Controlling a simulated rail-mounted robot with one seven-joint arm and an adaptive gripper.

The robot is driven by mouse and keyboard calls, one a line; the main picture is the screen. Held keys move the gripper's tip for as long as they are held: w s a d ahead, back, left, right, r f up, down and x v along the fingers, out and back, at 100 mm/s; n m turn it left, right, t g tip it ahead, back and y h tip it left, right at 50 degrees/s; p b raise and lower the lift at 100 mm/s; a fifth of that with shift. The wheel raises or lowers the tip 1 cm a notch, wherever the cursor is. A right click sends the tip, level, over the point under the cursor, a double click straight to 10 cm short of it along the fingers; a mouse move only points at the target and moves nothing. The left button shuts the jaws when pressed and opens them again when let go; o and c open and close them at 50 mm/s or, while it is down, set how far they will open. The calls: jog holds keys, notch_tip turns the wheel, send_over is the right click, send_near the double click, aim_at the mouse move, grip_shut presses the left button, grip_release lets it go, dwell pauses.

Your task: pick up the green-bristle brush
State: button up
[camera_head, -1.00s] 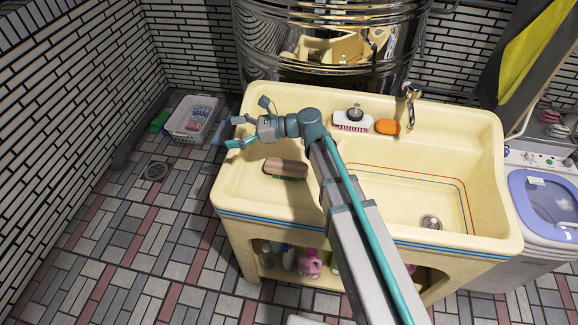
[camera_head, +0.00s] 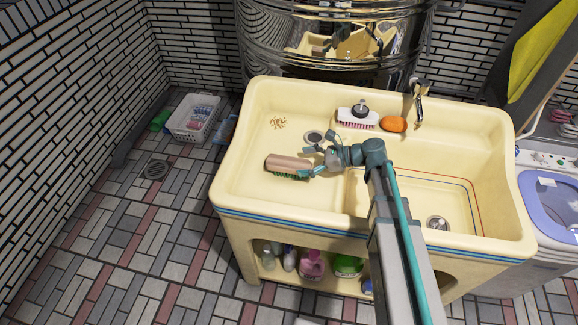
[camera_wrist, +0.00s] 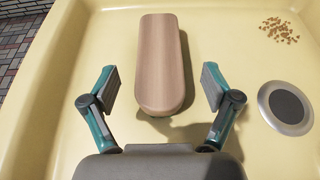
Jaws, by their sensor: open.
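The green-bristle brush (camera_head: 288,165) lies on the left floor of the cream sink, its pinkish-brown wooden back up and green bristles down along its near edge. In the wrist view its wooden back (camera_wrist: 161,62) points away from me and the bristles are hidden. My gripper (camera_head: 309,161) is at the right end of the brush. In the wrist view my gripper (camera_wrist: 159,88) is open, with one finger on each side of the brush's near end. Gaps show between the fingers and the wood.
A white brush with pink bristles (camera_head: 357,118) and an orange soap (camera_head: 394,124) sit on the sink's back ledge near the faucet (camera_head: 420,92). A round drain (camera_wrist: 290,107) and brown crumbs (camera_wrist: 279,29) are right of the brush. The sink (camera_head: 238,187) has raised rims.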

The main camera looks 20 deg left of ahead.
aim_at(289, 162)
jog(key=shift+p+x, duration=0.75)
jog(key=shift+x, duration=2.15)
jog(key=shift+r, duration=0.1)
jog(key=c, duration=1.3)
jog(key=shift+r, duration=0.15)
